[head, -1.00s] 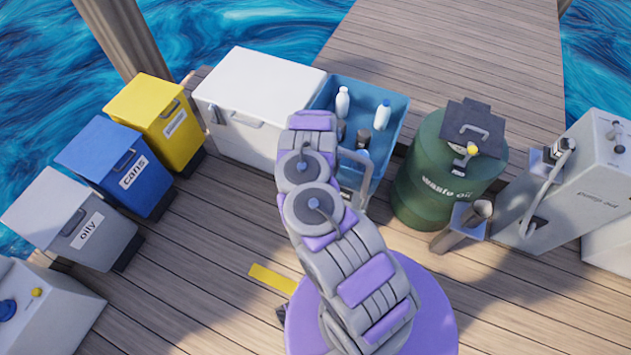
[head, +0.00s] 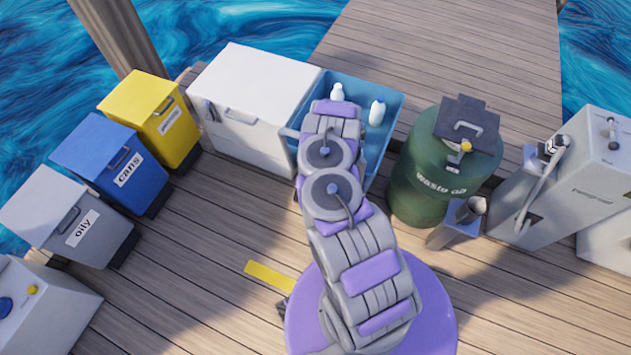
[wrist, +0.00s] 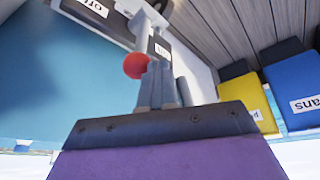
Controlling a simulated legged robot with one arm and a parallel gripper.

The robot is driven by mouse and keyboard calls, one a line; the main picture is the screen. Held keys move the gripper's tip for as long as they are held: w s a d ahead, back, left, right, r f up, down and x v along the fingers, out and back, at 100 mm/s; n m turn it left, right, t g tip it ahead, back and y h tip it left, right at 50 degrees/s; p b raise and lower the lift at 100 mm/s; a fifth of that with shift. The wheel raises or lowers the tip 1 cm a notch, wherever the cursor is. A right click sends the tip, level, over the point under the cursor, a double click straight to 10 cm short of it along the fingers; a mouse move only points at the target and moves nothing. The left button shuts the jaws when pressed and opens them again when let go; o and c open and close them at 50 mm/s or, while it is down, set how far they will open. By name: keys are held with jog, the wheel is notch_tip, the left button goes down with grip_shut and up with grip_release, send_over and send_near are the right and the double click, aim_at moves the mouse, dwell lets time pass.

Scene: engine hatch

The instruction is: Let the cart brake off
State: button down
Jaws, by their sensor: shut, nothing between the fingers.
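In the wrist view, a brake lever with a red ball knob (wrist: 136,66) is in front of my gripper (wrist: 158,88). The grey fingers are together and empty. They overlap the knob's right side in the picture; I cannot tell whether they touch it. A label reading "off" (wrist: 95,8) is upside down near the lever, and a second label (wrist: 162,49) is partly hidden. The blue cart (head: 397,100) is at the centre of the head view, behind my arm. My arm hides the lever and gripper there.
White bottles (head: 377,112) stand in the cart. A white chest (head: 255,85) is on its left, a green waste oil drum (head: 425,170) on its right. Yellow (head: 150,115), blue (head: 110,165) and grey (head: 70,215) bins line the left. Open planks lie in front.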

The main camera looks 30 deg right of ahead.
jog(key=shift+s+d+f+t+y+b, duration=0.15)
jog(key=shift+s+d, duration=0.35)
jog(key=shift+s, duration=0.1)
jog(key=shift+s+d+f+t+y+b, duration=0.1)
jog(key=shift+s+d+t+y+b, duration=0.05)
jog(key=shift+s+d, duration=0.4)
jog(key=shift+a+r, duration=0.1)
jog(key=shift+r, duration=0.05)
jog(key=shift+r+p, duration=0.7)
